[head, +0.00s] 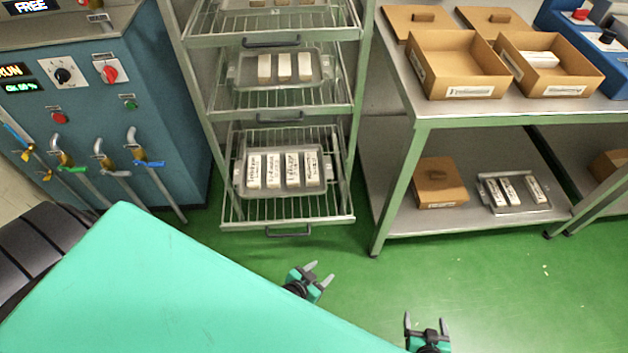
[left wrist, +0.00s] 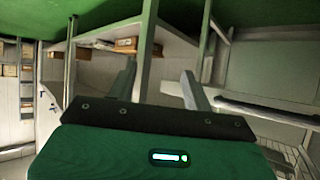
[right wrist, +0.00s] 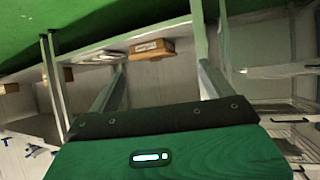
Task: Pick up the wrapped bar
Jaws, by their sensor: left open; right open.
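White wrapped bars with dark print lie in several places in the head view. Several bars (head: 273,170) stand side by side on a metal tray (head: 241,186) on the lower rack shelf. Three paler bars (head: 284,67) lie on a higher tray. Three bars (head: 508,190) lie on a tray under the table, and white pieces (head: 540,58) lie in the right open box. My left gripper (head: 320,273) is open and empty in front of the rack. My right gripper (head: 427,319) is open and empty over the floor, lower right. Both are well apart from any bar.
The wire rack (head: 347,190) stands left of the steel table (head: 470,112), which holds open cardboard boxes (head: 455,92). A closed box (head: 440,185) sits on its lower shelf. A blue machine (head: 165,110) with valves stands left. The green floor (head: 480,270) ahead is clear.

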